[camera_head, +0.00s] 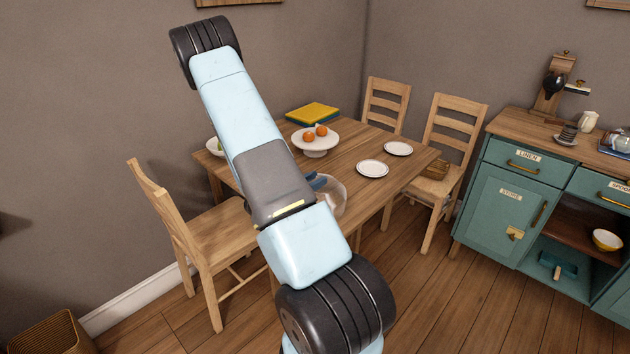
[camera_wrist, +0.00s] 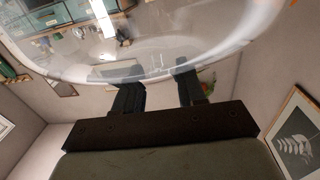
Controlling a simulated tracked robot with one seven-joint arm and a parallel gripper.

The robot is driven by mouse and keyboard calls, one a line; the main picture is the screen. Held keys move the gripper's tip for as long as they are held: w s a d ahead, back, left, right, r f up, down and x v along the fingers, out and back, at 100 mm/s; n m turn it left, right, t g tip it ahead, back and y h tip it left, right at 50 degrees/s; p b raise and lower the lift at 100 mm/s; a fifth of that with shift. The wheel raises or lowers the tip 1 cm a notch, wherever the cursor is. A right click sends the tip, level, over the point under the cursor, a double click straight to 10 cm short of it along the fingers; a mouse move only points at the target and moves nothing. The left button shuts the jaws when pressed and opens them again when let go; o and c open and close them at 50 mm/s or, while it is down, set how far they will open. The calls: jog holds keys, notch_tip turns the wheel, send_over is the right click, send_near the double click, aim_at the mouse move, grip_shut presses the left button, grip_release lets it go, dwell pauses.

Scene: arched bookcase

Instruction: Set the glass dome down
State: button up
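The clear glass dome (camera_head: 335,196) shows beside my arm in the head view, over the near side of the wooden table, partly hidden by the arm. In the wrist view the glass dome (camera_wrist: 150,62) fills the upper part, its curved rim sweeping past the fingertips. My gripper (camera_wrist: 157,70) has its two dark fingers a little apart, with their tips at the glass, and appears shut on the dome. The exact grip point is hard to see through the glass. In the head view my arm hides most of the gripper.
The table (camera_head: 352,150) holds a white cake stand (camera_head: 316,149) with oranges, white plates (camera_head: 373,168) and (camera_head: 398,148), a yellow stack (camera_head: 313,112) and a bowl (camera_head: 214,147). Wooden chairs (camera_head: 215,243) surround it. A teal cabinet (camera_head: 505,196) stands right. Table surface near the plates is clear.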

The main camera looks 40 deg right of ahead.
jog(key=shift+o, duration=1.2)
